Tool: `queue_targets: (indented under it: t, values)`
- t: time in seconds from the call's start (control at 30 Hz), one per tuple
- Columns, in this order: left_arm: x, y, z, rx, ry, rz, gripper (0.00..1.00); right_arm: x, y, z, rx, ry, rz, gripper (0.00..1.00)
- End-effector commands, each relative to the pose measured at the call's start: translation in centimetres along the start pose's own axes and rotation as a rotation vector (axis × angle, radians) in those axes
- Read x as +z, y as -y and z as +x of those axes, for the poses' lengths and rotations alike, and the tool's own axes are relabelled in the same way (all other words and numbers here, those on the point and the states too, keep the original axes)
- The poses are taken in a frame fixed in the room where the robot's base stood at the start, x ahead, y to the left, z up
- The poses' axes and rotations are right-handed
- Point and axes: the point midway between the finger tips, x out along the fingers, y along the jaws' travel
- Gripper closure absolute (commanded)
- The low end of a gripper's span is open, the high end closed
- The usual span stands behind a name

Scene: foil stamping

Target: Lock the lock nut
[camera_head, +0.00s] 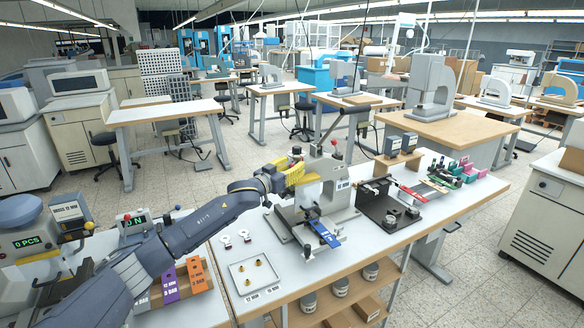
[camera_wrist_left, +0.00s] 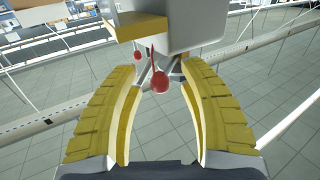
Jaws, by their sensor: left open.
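The grey-white stamping press (camera_head: 341,184) stands on the bench in the head view, with a long lever (camera_head: 352,112) at its top. My left gripper (camera_head: 300,175) is at the left side of the press head, its yellow fingers spread. In the left wrist view the gripper (camera_wrist_left: 160,72) is open. A red ball-ended knob (camera_wrist_left: 160,84) appears between its fingers, with a smaller red knob (camera_wrist_left: 137,57) beyond it. The fingers appear apart from both. I cannot make out the lock nut for certain. My right gripper is out of view.
A tray (camera_head: 240,282) with several small brass pieces lies left of the press. A black fixture plate (camera_head: 388,216) stands to its right, with colored blocks (camera_head: 467,172) farther right. A blue piece (camera_head: 326,234) lies on the press base. Orange and purple blocks (camera_head: 197,272) stand near my left arm.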

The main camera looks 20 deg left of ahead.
Motion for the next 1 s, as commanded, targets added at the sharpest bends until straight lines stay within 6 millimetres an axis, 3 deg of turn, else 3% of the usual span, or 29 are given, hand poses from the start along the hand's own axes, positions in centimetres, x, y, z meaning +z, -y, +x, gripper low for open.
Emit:
queue_targets:
  t: [0.03,0.37,0.8,1.0]
  values:
    - [0.0,0.0,0.0,0.0,0.0,0.0,0.64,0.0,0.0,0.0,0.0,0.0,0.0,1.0]
    - [0.0,0.0,0.0,0.0,0.0,0.0,1.0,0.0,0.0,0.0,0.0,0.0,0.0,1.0]
    - [-0.1,0.0,-0.1,0.001,-0.002,-0.001,1.0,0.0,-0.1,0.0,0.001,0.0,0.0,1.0]
    - [-0.2,1.1,-0.8,0.005,-0.003,0.001,1.0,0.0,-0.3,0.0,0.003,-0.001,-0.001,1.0]
